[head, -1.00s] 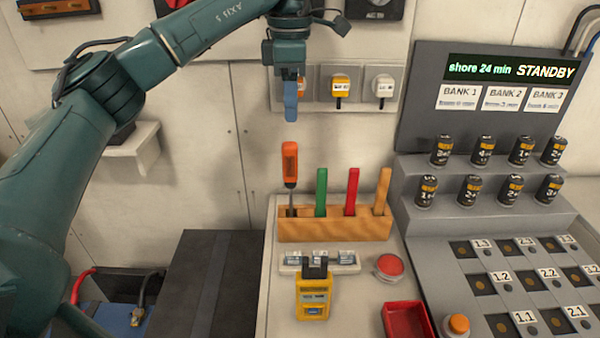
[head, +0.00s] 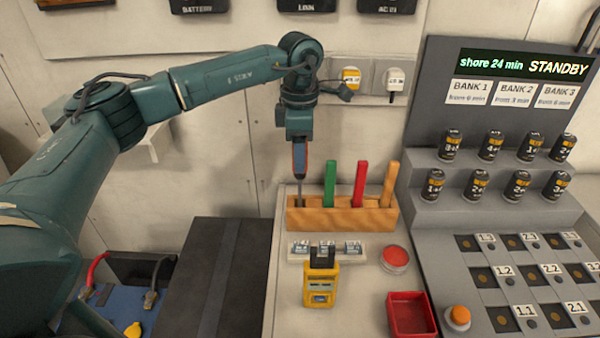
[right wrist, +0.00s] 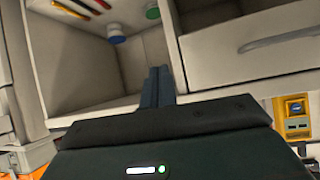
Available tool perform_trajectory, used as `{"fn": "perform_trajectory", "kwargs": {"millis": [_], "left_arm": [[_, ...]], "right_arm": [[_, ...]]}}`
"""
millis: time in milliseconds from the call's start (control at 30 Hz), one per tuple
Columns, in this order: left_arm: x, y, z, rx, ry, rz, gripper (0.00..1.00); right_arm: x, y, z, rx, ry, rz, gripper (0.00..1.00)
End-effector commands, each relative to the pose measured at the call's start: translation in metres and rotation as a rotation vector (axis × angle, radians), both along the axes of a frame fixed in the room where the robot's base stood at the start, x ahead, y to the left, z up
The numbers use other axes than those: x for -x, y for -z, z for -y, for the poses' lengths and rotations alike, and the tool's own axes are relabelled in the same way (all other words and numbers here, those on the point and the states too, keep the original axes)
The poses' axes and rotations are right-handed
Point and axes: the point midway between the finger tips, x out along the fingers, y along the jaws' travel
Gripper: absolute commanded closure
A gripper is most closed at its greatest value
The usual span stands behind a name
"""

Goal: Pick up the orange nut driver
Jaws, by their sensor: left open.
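Whether the fingers touch the handle cannot be told. My right gripper (right wrist: 157,86) shows in the right wrist view with its fingers together and nothing seen between them; it is not in the head view.
Tools with green (head: 331,185), red (head: 359,184) and orange-tan (head: 389,185) handles stand to the right in the rack. A yellow meter (head: 320,284), a red button (head: 395,258) and a red tray (head: 411,315) lie in front. A stepped battery console (head: 480,250) stands at right.

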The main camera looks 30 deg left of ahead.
Motion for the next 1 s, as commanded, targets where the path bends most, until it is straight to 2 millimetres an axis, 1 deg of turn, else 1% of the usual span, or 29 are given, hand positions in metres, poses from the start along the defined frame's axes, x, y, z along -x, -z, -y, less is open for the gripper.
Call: {"fn": "perform_trajectory", "kwargs": {"millis": [167, 767, 1000], "left_arm": [[0.0, 0.0002, -0.0002, 0.0, 0.0, 0.0, 0.5], [-0.0001, -0.0003, -0.0002, -0.001, 0.0, 0.0, 0.99], [-0.0003, -0.0011, 0.0, 0.0, 0.0, 0.001, 1.0]], "right_arm": [[-0.0008, -0.0002, 0.0005, 0.0, 0.002, 0.002, 1.0], [0.0009, -0.0014, -0.003, -0.006, -0.002, 0.001, 1.0], [0.0042, 0.0004, -0.0033, -0.007, -0.003, -0.006, 1.0]]}}
